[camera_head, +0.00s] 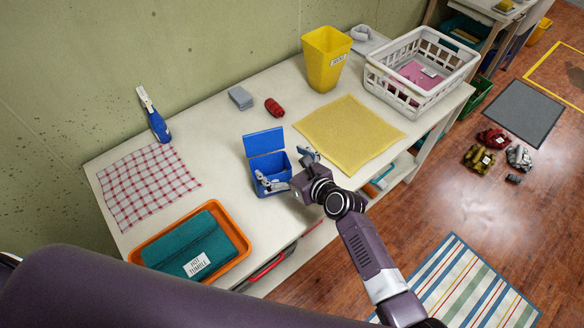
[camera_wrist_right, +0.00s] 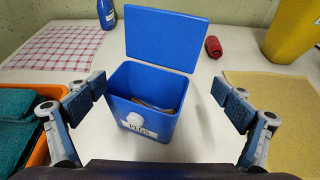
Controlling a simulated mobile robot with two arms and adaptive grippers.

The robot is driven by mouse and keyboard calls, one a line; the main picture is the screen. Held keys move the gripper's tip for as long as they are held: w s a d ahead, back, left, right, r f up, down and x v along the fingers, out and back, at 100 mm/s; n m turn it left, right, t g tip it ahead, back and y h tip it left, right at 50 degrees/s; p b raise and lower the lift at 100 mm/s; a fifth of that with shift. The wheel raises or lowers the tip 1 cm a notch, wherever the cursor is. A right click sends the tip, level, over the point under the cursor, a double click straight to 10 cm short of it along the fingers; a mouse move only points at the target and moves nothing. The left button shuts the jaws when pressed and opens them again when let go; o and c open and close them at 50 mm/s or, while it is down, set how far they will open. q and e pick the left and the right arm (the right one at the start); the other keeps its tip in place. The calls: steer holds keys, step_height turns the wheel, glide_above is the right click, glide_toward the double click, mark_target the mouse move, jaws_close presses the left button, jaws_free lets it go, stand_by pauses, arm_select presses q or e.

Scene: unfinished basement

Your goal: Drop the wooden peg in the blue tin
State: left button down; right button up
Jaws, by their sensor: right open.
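The blue tin (camera_head: 284,176) stands on the white worktop near its front edge, with its lid (camera_head: 264,142) raised at the back. In the right wrist view the tin (camera_wrist_right: 160,122) has a white knob and a label on its front. A thin brownish piece (camera_wrist_right: 152,105) shows inside it; it may be the wooden peg, but I cannot tell surely. My right gripper (camera_head: 286,168) is open at the tin, and the wrist view shows its fingers (camera_wrist_right: 158,92) apart on either side with nothing between the pads. My left gripper is out of view.
An orange tray (camera_head: 243,236) with folded teal cloth and a checked cloth (camera_head: 146,186) lie left. A yellow cloth (camera_head: 349,133), yellow bin (camera_head: 324,60) and white basket (camera_head: 436,97) are right.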

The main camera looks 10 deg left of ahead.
steer(key=v, duration=1.1)
steer(key=shift+d, duration=0.25)
steer(key=shift+s, duration=0.15)
